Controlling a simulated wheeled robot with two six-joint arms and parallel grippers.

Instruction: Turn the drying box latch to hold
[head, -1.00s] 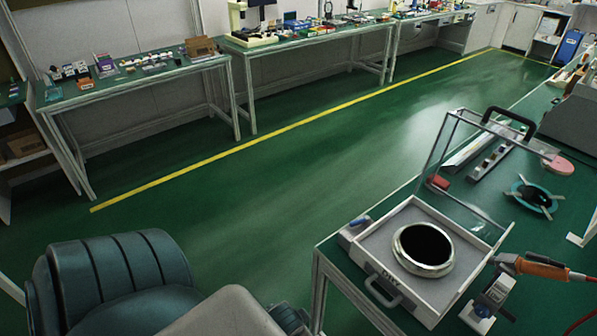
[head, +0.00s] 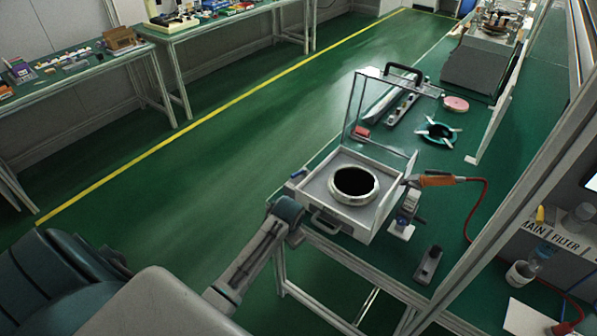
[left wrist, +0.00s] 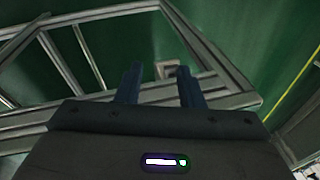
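The drying box (head: 352,213) is a white box on the green bench. Its clear lid (head: 383,110) stands raised, and a metal ring (head: 354,182) with a dark centre lies inside. A small grey part with a blue end (head: 298,173) sits at the box's left corner; it may be the latch, but its setting is too small to read. My left arm reaches to just left of the box's front handle (head: 325,223). In the left wrist view my left gripper (left wrist: 158,75) has its two fingers apart with nothing held between them. My right gripper is not in view.
An orange-handled tool (head: 437,181) with a red hose lies right of the box, near a small stand (head: 405,215). A teal ring fixture (head: 437,134) and a pink disc (head: 456,104) lie behind. The bench frame (left wrist: 160,93) crosses close to my left fingers.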

